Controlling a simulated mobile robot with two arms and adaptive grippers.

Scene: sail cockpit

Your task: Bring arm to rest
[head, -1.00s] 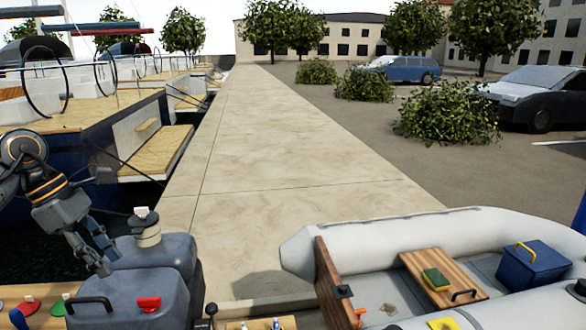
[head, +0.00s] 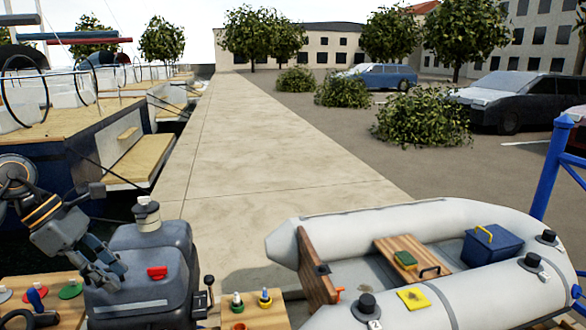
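My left arm comes in from the left edge. Its dark grey gripper (head: 108,270) points down and right, in front of the left part of the grey outboard-shaped casing (head: 150,255). The fingers look apart with nothing between them. Whether they touch the casing cannot be told. My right arm and gripper are not in view.
The casing has a white-capped neck (head: 146,215) and red knob (head: 157,272). Wooden boards with coloured fittings (head: 255,312) flank it. A grey dinghy (head: 370,225) lies right, beside a blue post (head: 550,172). The pale quay (head: 240,160) ahead is clear; a moored boat (head: 70,140) is left.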

